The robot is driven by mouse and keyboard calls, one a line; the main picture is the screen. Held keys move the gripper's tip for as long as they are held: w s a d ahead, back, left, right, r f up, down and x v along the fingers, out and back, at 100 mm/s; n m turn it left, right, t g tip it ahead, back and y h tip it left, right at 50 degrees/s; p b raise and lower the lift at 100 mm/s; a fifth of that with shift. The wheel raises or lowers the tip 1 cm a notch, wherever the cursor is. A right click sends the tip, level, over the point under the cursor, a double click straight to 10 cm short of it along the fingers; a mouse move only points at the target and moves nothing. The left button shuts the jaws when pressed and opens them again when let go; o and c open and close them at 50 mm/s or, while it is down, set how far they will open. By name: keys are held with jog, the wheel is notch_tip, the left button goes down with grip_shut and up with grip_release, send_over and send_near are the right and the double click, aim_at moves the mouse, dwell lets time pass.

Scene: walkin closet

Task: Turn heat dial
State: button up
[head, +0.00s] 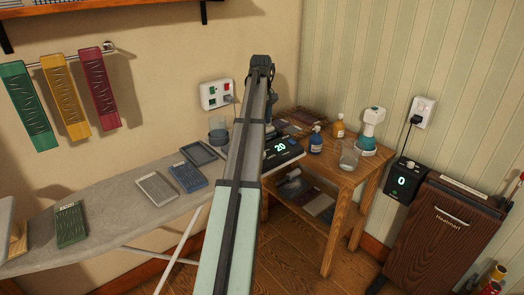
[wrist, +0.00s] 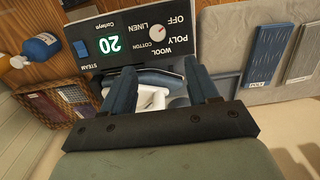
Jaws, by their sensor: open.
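The heat dial (wrist: 157,33) is a pale round knob with a red mark, on a dark control panel (wrist: 110,22). In the wrist view the panel appears upside down, with OFF, LINEN, COTTON, WOOL and POLY printed near the dial and a lit green 20. I cannot tell which label the mark points at. In the head view the panel (head: 284,151) is partly behind my arm; the dial is hidden. My gripper (wrist: 162,72) is open, its two blue fingers apart near the panel's edge, not around the dial. A white and dark object (wrist: 152,98) shows between the fingers.
A blue bottle (head: 316,140), a glass (head: 349,156) and a green-white sprayer (head: 371,130) stand on the wooden table (head: 345,178). The ironing board (head: 110,205) extends left with several flat swatches.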

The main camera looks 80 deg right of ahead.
jog(key=f, duration=1.3)
jog(key=shift+s+f, duration=0.2)
jog(key=shift+f, duration=0.15)
jog(key=shift+c, duration=0.4)
jog(key=c, duration=1)
jog(key=shift+o, duration=0.2)
